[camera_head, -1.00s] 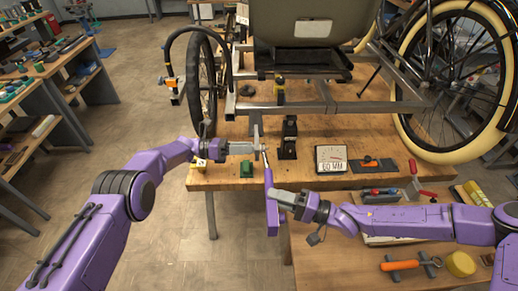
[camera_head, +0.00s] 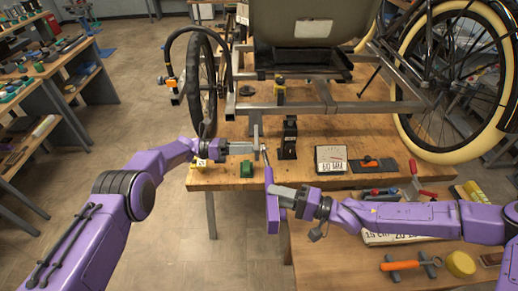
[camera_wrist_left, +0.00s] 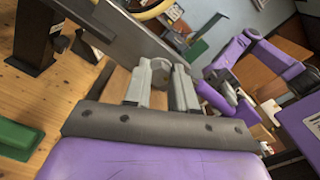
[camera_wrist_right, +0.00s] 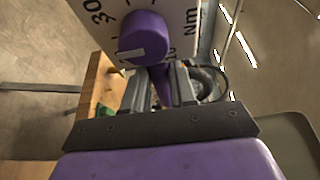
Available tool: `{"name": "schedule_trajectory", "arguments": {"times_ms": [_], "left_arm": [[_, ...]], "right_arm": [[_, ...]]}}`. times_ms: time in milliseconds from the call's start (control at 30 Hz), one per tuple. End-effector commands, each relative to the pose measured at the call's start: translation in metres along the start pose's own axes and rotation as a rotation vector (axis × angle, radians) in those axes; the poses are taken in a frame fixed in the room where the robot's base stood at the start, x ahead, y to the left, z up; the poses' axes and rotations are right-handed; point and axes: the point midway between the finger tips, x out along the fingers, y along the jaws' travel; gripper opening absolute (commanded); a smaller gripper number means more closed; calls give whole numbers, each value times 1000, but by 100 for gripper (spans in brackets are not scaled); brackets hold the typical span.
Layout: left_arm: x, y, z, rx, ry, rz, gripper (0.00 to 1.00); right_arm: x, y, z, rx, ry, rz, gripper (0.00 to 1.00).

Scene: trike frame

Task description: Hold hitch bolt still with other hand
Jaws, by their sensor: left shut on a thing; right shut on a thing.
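The hitch bolt shows as a small grey head (camera_wrist_left: 162,66) between my left fingertips in the left wrist view. My left gripper (camera_head: 252,148) is shut on it, beside the upright grey hitch plate (camera_head: 257,131) at the bench's front edge. My right gripper (camera_head: 280,194) is lower and to the right, shut on a purple-handled tool (camera_head: 271,216). The tool stands roughly upright in the head view, its thin upper end close to my left fingertips. Its purple end (camera_wrist_right: 143,38) also shows in the right wrist view. Whether the tool touches the bolt is hard to tell.
The trike frame (camera_head: 290,109) stands on the wooden bench (camera_head: 225,181). A black post (camera_head: 288,138) stands right of the hitch plate, and a green block (camera_head: 246,169) sits below my left gripper. A gauge card (camera_head: 331,158) lies to the right. An orange-handled tool (camera_head: 400,265) lies lower right.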

Motion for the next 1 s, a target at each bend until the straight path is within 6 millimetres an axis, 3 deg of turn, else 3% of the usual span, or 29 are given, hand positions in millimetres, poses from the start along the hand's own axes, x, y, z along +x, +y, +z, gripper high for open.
{"name": "schedule_trajectory", "arguments": {"times_ms": [1000], "left_arm": [[0, 0, 0, 0, 0, 1, 0]], "right_arm": [[1, -27, -2, 128, -2, 50, 0]]}}
